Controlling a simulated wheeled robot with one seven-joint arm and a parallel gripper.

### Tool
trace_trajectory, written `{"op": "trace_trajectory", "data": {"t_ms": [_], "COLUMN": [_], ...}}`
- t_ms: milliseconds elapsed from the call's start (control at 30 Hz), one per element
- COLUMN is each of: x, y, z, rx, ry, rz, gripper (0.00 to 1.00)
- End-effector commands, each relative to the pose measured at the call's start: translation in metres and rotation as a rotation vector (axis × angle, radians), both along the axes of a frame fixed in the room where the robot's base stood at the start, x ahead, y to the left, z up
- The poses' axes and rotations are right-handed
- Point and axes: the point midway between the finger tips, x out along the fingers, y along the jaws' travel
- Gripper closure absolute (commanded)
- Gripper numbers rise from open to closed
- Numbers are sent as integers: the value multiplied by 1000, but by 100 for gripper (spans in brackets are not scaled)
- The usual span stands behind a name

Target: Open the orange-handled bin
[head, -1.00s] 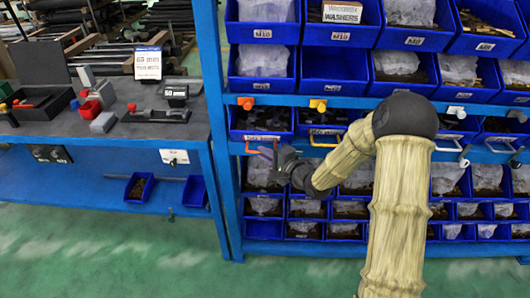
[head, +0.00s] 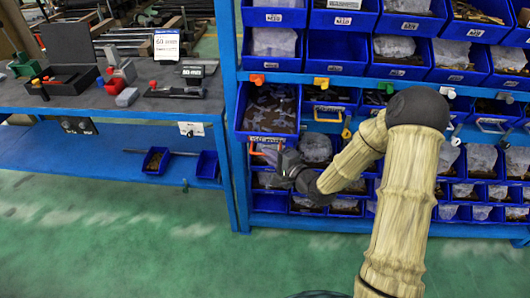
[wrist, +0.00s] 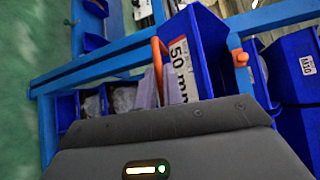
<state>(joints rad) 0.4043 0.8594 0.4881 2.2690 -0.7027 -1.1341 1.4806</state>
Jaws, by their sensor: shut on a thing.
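The orange-handled bin (head: 242,112) is a blue bin at the left end of the shelf row under the rail. It is slid out toward me, and its grey contents show from above. Its orange handle (head: 252,149) is low on the front. My gripper (head: 271,154) is at that handle and shut on it, partly covering it in the head view. In the wrist view the orange handle (wrist: 157,62) stands beside the bin's front label reading "50 mm" (wrist: 181,67).
An orange knob (head: 257,79) sits on the blue rail above the bin. A yellow-handled bin (head: 325,108) is to its right. More blue bins fill the rack above and below. A workbench (head: 130,105) with tools stands left. The green floor in front is clear.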

Motion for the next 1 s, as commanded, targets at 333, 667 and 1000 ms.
{"op": "trace_trajectory", "data": {"t_ms": [333,667,1000], "x": [-1,-1,-17], "y": [-3,-3,-16], "z": [-1,0,2], "rx": [0,0,-1], "ry": [2,1,2], "rz": [-7,-5,-6], "gripper": [100,69,69]}}
